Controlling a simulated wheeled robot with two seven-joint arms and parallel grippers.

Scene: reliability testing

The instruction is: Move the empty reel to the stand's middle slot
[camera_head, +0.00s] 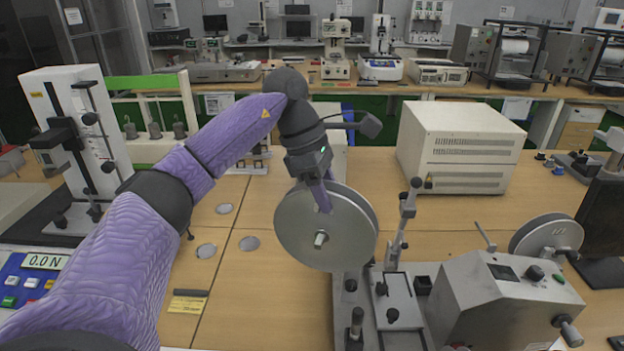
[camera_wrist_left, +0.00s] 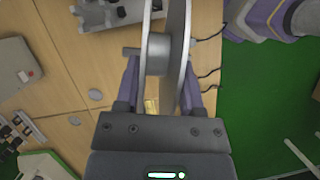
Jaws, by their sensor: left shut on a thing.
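The empty reel (camera_head: 295,232) is a grey disc pair with a central hub, held upright above the bench near the middle of the head view. My left gripper (camera_head: 324,196) comes from above and is shut on it; the near disc partly hides the fingers. In the left wrist view the reel (camera_wrist_left: 180,60) is edge-on, with its hub between the two fingers of my left gripper (camera_wrist_left: 159,75). A second grey reel (camera_head: 540,238) is at the right, by the grey machine. I cannot clearly make out a stand with a middle slot. My right gripper is not in view.
Below and right of the held reel are a metal base with upright posts (camera_head: 397,300) and a grey control box (camera_head: 510,300). A large beige box (camera_head: 460,145) stands behind. A white test frame (camera_head: 75,120) is at left. Bare wooden bench (camera_head: 255,300) lies left of the base.

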